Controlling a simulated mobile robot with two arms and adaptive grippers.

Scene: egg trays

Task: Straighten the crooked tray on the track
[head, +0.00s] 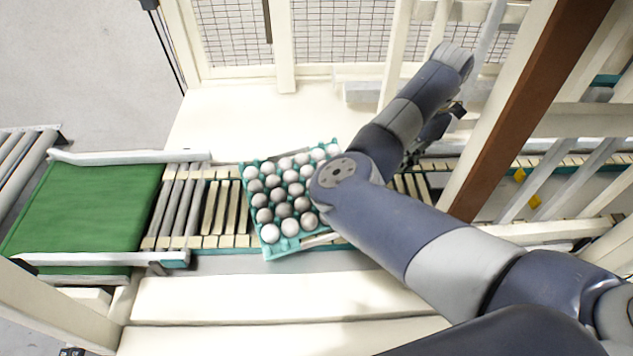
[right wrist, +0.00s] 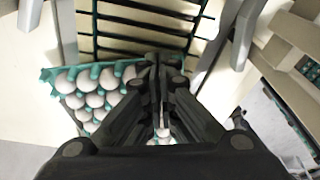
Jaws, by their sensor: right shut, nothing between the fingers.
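The teal egg tray (head: 264,236), filled with several white and grey eggs, sits crooked on the roller track (head: 222,213) in the head view, turned relative to the rails. My right arm hides its right part. My right gripper (head: 412,158) is shut and empty, to the right of the tray over the track, partly hidden by its own wrist. In the right wrist view its fingers (right wrist: 163,62) are together, and the tray (right wrist: 48,75) lies at their left, passing partly behind them. Whether they touch is unclear. My left gripper is not in view.
A green belt (head: 85,208) lies left of the rollers, with pale guide rails (head: 130,157) along the edges. A brown post (head: 530,105) and pale frame beams stand at the right. A mesh fence (head: 335,30) is at the back. The pale panel behind the track is clear.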

